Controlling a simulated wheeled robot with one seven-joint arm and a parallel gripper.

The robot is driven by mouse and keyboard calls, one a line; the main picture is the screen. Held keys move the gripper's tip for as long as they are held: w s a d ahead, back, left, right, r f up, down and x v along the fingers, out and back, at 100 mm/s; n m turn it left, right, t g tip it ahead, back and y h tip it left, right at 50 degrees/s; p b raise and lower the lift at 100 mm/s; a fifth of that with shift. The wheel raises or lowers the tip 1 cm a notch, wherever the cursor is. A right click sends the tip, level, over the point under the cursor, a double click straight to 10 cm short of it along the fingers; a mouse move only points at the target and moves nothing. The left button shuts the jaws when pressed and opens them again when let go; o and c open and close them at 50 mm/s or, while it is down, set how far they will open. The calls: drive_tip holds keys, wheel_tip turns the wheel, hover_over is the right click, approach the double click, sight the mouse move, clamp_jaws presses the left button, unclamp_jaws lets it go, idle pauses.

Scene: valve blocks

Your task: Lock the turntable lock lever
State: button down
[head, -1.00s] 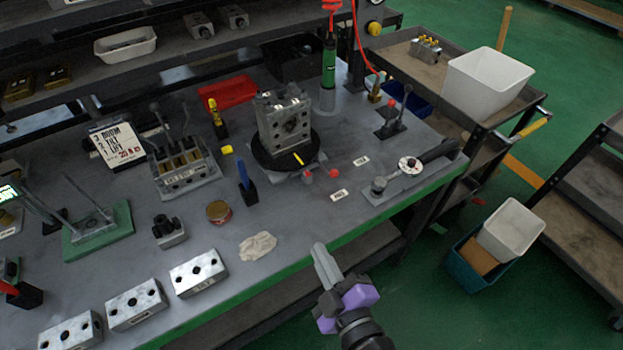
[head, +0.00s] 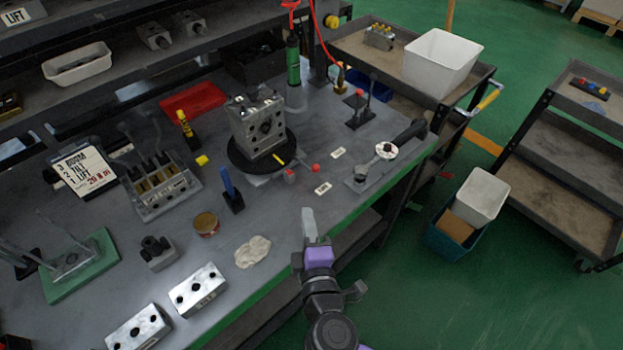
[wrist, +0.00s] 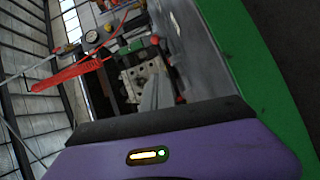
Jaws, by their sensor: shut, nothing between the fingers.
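The turntable (head: 236,158) is a round black plate on the bench with a grey valve block (head: 257,124) standing on it. A yellow mark lies on the plate's front rim. A lever with a red knob (head: 315,168) sticks out at the turntable's front right, and another red knob (head: 290,175) sits just left of it. I cannot tell which one is the lock lever. My gripper (head: 308,212) is shut and empty, above the bench's front edge, apart from the turntable and nearer to me. In the wrist view the block (wrist: 142,80) shows beyond my fingers (wrist: 156,95).
A blue-handled tool (head: 229,186), a tin (head: 206,223) and a pale rag (head: 252,251) stand left of my gripper. A long-handled tool (head: 385,152) lies to the right. Labels (head: 322,188) lie on clear bench before the turntable. A red hose hangs behind.

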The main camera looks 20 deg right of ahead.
drive_tip(key=p, duration=0.2)
approach(318, 171)
drive_tip(key=w+a, duration=0.4)
drive_tip(key=shift+w, duration=0.35)
drive_tip(key=w+d, duration=0.2)
drive_tip(key=shift+d+f, duration=0.35)
drive_tip(key=shift+d, duration=0.05)
drive_tip(key=shift+w+d+f, duration=0.15)
drive_tip(key=shift+w+d, duration=0.1)
drive_tip(key=shift+d, duration=0.2)
drive_tip(key=shift+d, duration=0.1)
drive_tip(key=shift+w+d, duration=0.1)
drive_tip(key=shift+d, duration=0.9)
drive_tip(key=w+d, duration=0.1)
drive_tip(key=d, duration=0.3)
drive_tip(key=w+d, duration=0.1)
drive_tip(key=shift+w+d, duration=0.35)
drive_tip(key=shift+d, duration=0.05)
drive_tip(key=shift+w+d, duration=1)
drive_tip(key=shift+w, duration=0.15)
